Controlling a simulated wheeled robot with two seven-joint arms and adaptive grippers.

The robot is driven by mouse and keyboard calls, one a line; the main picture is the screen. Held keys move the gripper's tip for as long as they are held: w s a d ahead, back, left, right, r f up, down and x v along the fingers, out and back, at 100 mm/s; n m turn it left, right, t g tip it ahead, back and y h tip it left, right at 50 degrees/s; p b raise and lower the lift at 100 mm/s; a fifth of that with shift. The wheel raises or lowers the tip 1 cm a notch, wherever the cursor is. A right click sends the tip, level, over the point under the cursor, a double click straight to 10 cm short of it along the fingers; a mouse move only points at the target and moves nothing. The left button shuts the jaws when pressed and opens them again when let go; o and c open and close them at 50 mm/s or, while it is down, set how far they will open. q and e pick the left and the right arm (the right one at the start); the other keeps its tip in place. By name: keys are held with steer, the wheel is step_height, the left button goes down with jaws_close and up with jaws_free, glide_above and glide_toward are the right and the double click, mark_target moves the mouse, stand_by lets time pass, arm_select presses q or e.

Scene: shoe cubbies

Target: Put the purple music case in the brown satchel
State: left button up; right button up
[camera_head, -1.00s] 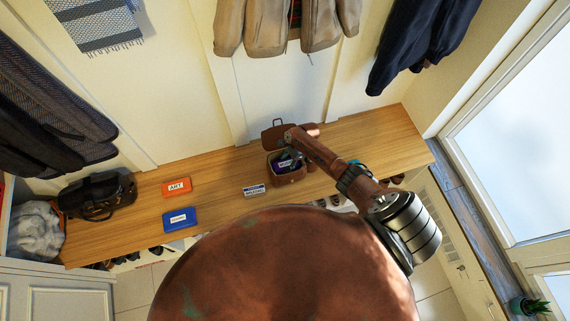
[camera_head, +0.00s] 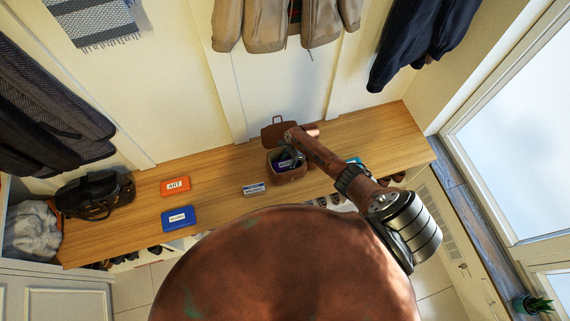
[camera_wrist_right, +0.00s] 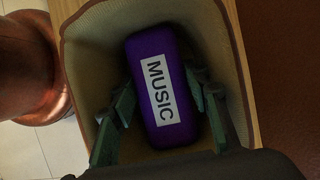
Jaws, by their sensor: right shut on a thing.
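The brown satchel (camera_head: 291,177) stands on the wooden bench with its lid (camera_head: 274,131) tipped open toward the wall. The purple music case (camera_head: 284,163) is inside the satchel's opening. In the right wrist view the case (camera_wrist_right: 174,60) shows its white MUSIC label, within the satchel's pale-lined walls (camera_wrist_right: 84,50). My right gripper (camera_wrist_right: 165,98) reaches into the satchel with a green finger on each side of the case, shut on it. It shows small in the head view (camera_head: 291,158). How close the case is to the satchel's floor is hard to tell. My left gripper is not in view.
On the bench (camera_head: 222,172) lie an orange ART case (camera_head: 176,186), a blue case (camera_head: 179,218) and a grey-white labelled box (camera_head: 254,189). A black bag (camera_head: 96,195) stands at the left end. A teal thing (camera_head: 355,161) shows behind my right arm. Coats hang above.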

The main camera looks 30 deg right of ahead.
steer(key=shift+f+b, duration=1.25)
steer(key=shift+f, duration=0.6)
steer(key=o, duration=1.4)
steer(key=shift+c, duration=0.2)
steer(key=shift+r, duration=0.1)
step_height(320, 180, up, 10)
steer(key=shift+f, duration=0.1)
